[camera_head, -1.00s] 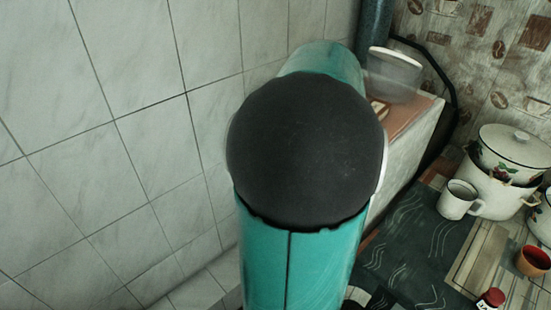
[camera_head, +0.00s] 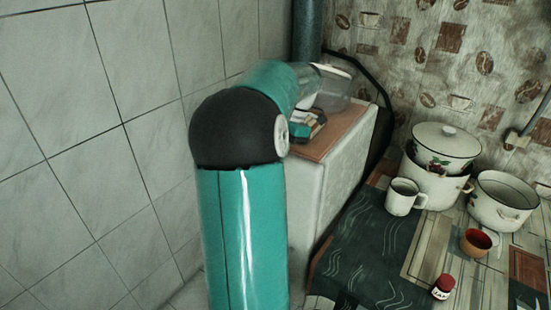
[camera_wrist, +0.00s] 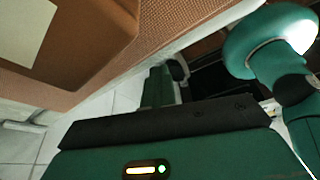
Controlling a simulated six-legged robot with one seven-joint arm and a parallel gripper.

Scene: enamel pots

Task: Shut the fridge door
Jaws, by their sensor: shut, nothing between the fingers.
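The fridge (camera_head: 334,185) is a white box with a brown top, left of the table in the head view. My teal arm with its black joint rises in front of it and hides part of it. I cannot tell how far its door stands open. In the wrist view, a brown panel (camera_wrist: 95,42) that looks like the fridge top fills the upper left. My gripper (camera_wrist: 165,125) shows as a green housing with a dark front edge at the bottom of the wrist view. It is shut and empty.
A clear container (camera_head: 333,92) stands on the fridge. The table (camera_head: 385,245) at right holds a white mug (camera_head: 404,197), enamel pots (camera_head: 445,147), a red cup (camera_head: 478,242) and a small red-capped jar (camera_head: 443,287). A tiled wall (camera_head: 90,150) closes the left.

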